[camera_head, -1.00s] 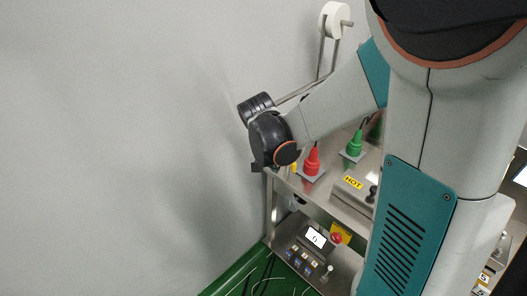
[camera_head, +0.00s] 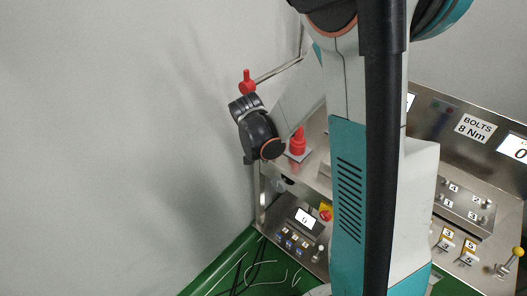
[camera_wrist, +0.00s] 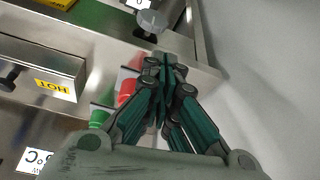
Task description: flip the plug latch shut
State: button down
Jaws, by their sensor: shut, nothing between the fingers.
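My gripper (camera_wrist: 164,70) points away from the camera in the wrist view, its green-and-black fingers shut together and empty over the steel bench's edge. A red plug-like piece (camera_head: 298,143) stands on a small grey plate beside my dark wrist in the head view. Red (camera_wrist: 127,92) and green (camera_wrist: 99,117) pieces show partly behind my fingers in the wrist view. I cannot make out the plug latch or tell whether it is open. My fingertips are hidden in the head view, and I cannot tell whether they touch anything.
A grey round knob (camera_wrist: 150,22) is just beyond my fingertips. A yellow HOT label (camera_wrist: 55,90) is on a steel box at left. A red-ended rod (camera_head: 248,83) is above my wrist. A control box (camera_head: 303,222) sits lower down. The grey wall is close at left.

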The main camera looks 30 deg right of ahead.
jog(key=d, duration=0.1)
jog(key=w+d+f, duration=0.1)
jog(key=w+d+b, duration=0.1)
jog(key=d, duration=0.1)
jog(key=shift+w+f, duration=0.1)
jog(key=shift+f, duration=0.1)
dwell(0.3)
jog(key=shift+s+d+n, duration=0.2)
jog(key=shift+d+n, duration=0.1)
jog(key=shift+n, duration=0.1)
